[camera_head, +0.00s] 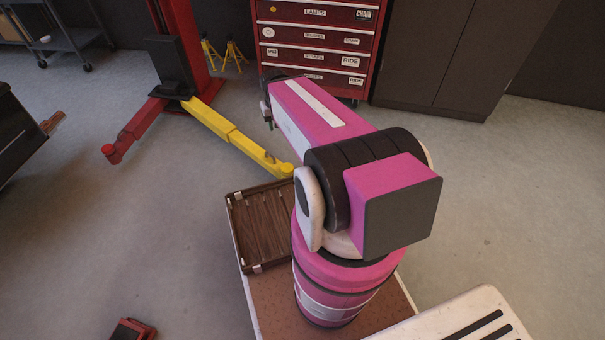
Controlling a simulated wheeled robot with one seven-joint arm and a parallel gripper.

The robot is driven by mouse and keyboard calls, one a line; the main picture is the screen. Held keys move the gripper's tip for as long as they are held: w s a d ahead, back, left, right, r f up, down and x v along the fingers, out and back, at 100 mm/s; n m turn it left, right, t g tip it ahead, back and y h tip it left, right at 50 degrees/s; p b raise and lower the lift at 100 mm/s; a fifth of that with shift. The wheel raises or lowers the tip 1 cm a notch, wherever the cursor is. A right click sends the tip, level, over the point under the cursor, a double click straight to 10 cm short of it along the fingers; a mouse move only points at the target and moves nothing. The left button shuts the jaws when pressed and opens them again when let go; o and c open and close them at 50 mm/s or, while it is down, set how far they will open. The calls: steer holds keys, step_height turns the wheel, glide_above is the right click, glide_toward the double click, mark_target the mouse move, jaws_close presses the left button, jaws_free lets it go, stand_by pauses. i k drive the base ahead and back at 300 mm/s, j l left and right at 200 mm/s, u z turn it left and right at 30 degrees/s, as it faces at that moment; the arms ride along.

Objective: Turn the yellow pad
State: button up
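A yellow lift arm (231,136) reaches from the foot of the red lift post toward the middle of the view. The yellow pad (285,169) is at its near end, low over the floor. It is small in view, and my pink arm stands just right of it. My gripper (268,114) is at the far end of my arm, above and beyond the pad and apart from it. Only a small dark part of the gripper shows past the arm, so its fingers cannot be made out.
The red lift post (187,40) has a red lift arm (130,129) on its left. A red drawer cabinet (315,45) and a dark cupboard (450,50) stand at the back. Yellow stands (233,54) are beside the post. The floor left of the pad is clear.

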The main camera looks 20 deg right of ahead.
mark_target(287, 169)
steer(key=k+l, duration=0.25)
steer(key=k, duration=0.2)
steer(key=k+l+u, duration=0.15)
steer(key=k+l, duration=0.15)
steer(key=k, duration=0.15)
